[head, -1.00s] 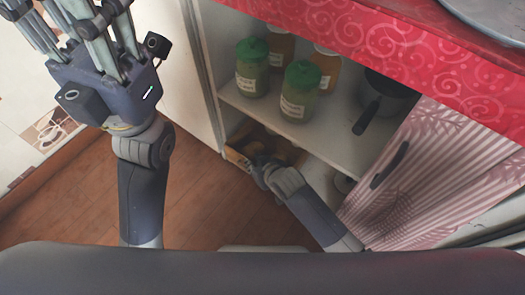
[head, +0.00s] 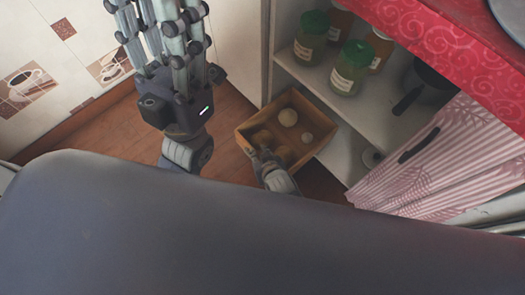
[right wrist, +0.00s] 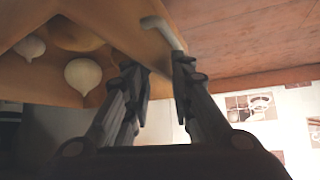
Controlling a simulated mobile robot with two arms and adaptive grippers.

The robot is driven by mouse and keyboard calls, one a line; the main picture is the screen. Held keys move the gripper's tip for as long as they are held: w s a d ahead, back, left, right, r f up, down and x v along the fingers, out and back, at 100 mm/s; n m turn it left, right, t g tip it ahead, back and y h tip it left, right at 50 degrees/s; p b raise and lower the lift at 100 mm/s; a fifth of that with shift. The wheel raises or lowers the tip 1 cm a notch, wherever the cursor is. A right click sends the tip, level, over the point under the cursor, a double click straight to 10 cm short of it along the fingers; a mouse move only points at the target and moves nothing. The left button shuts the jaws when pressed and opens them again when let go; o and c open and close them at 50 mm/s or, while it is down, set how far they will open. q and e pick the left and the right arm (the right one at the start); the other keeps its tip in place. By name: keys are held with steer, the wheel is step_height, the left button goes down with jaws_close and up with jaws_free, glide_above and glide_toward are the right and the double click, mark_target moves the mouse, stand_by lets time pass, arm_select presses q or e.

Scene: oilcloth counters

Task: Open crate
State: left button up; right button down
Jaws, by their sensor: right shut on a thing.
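The crate (head: 268,109) is an orange-brown open-topped box. In the head view it is out in front of the cupboard's lower shelf, over the floor, with round white and brown items in it. The right wrist view shows its wall (right wrist: 118,22) and a pale bar handle (right wrist: 162,31). My right gripper (head: 259,154) is at the crate's near side, shut on the handle; its fingers (right wrist: 158,78) also show in the right wrist view. My left gripper (head: 165,25) is raised at upper left, away from the crate. Its fingertips are cut off by the top edge.
Above the crate, a shelf (head: 312,85) holds green-lidded jars (head: 351,66) and a dark pan (head: 430,80). A pink striped cupboard front (head: 432,150) stands at right, below a red counter (head: 430,28). Wooden floor (head: 115,125) is clear at left.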

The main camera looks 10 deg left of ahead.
steer(key=shift+f, duration=0.1)
steer(key=c, duration=1.5)
jaws_free()
steer(key=shift+o, duration=0.2)
step_height(320, 180, up, 10)
